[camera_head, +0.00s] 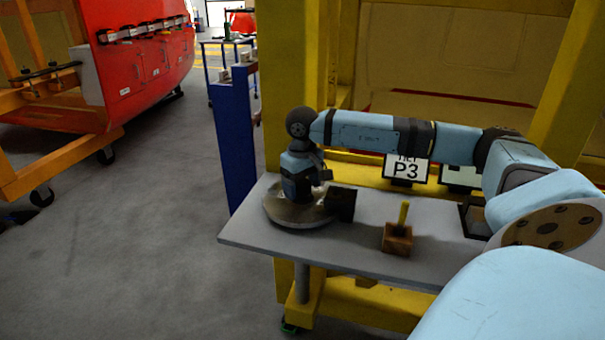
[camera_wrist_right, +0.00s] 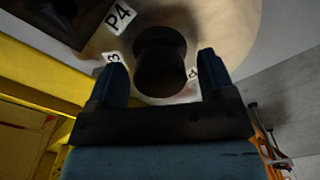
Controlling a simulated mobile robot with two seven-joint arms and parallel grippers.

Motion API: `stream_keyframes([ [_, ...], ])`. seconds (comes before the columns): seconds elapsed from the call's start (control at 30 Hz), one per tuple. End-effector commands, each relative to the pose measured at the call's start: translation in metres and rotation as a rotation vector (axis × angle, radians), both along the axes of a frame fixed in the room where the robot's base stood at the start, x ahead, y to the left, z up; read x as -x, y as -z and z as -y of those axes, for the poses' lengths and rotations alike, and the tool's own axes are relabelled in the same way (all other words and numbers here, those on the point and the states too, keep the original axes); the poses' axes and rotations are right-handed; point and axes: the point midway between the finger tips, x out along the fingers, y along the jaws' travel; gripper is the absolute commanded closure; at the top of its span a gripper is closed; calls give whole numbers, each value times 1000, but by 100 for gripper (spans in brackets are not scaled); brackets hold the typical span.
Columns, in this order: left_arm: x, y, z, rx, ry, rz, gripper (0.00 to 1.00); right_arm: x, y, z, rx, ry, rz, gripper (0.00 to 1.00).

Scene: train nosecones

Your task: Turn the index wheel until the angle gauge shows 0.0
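The index wheel (camera_head: 288,214) is a round metal disc lying at the left end of the grey table. In the right wrist view the wheel (camera_wrist_right: 225,35) carries white labels, one reading P4, and a dark round knob (camera_wrist_right: 160,62). My right gripper (camera_head: 303,198) points down over the wheel. In the right wrist view its two fingers (camera_wrist_right: 162,75) stand apart on either side of the knob, with a gap showing at each side. A second display (camera_head: 462,177) is mostly hidden by my right arm, and I can read no angle. My left gripper is out of view.
A black box (camera_head: 341,204) stands at the wheel's right edge. A wooden block with a yellow peg (camera_head: 397,239) sits on the table (camera_head: 345,245) further right. Yellow frame posts (camera_head: 290,70) rise behind. Open floor (camera_head: 130,240) lies to the left.

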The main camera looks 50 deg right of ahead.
Motion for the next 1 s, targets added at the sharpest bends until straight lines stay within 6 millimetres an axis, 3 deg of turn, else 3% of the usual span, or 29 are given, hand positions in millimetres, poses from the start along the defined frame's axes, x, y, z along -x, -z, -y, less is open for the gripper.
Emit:
stream_keyframes([
  [0.2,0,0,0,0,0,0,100,0,-1,0,0,0,0,24],
  [0.33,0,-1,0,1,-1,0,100,0,-14,0,1,0,1,24],
  [0.8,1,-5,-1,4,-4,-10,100,0,-114,0,0,0,3,24],
  [1.0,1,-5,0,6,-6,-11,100,0,-134,0,-1,0,0,24],
])
